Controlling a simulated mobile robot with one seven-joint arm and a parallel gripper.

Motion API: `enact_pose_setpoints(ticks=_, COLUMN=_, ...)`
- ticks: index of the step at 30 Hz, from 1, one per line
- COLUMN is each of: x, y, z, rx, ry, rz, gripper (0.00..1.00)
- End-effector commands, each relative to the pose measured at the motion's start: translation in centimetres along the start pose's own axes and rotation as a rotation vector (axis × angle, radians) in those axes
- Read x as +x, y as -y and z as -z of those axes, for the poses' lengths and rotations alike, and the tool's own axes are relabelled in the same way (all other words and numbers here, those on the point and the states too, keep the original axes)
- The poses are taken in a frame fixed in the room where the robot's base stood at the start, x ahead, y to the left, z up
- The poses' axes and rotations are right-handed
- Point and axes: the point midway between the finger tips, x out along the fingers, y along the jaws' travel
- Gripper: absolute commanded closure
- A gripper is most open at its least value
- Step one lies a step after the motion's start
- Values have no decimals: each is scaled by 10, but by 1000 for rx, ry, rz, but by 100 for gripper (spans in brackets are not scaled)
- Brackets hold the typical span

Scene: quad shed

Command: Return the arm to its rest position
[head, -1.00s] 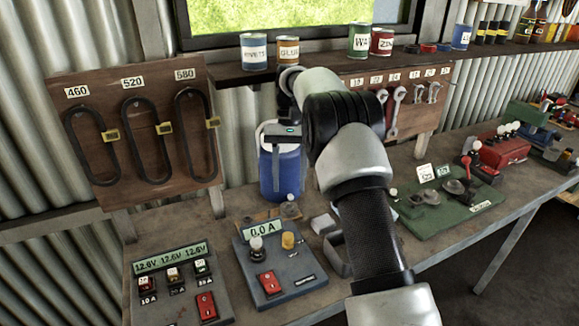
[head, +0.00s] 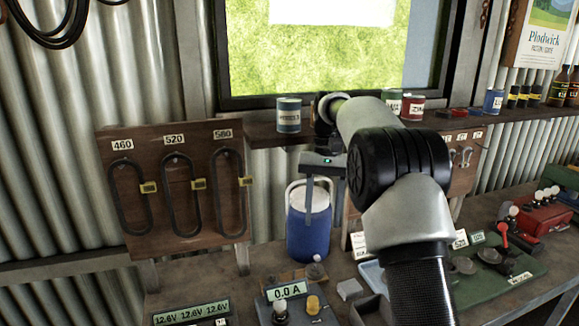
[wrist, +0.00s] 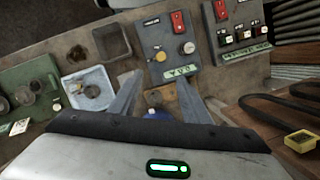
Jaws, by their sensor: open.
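My gripper (head: 322,198) hangs in front of the blue jug with the white lid (head: 308,232) in the head view, its fingers pointing down. In the wrist view my gripper (wrist: 160,92) is open, with two spread grey fingers and nothing held between them. The bench and its meter panel lie beyond the fingertips. My arm is raised and bent, and it hides part of the shelf and the tool board behind it.
A belt board (head: 172,195) leans at the left. A shelf (head: 265,134) with tins runs below the window. On the bench are a grey meter box (head: 290,308), a green panel (head: 500,275) and a red block (head: 545,215). Free air lies above the bench.

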Motion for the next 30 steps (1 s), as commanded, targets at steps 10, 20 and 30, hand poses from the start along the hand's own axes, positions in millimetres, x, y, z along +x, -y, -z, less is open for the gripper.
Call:
enact_pose_setpoints(ticks=10, x=-65, y=-30, z=-125, rx=-60, ry=-300, rz=13, gripper=57)
enact_pose_setpoints(ticks=20, x=-32, y=-64, z=-244, rx=-120, ry=-574, rz=5, gripper=57)
enact_pose_setpoints(ticks=30, x=28, y=-83, z=-298, rx=-160, ry=-743, rz=-9, gripper=57)
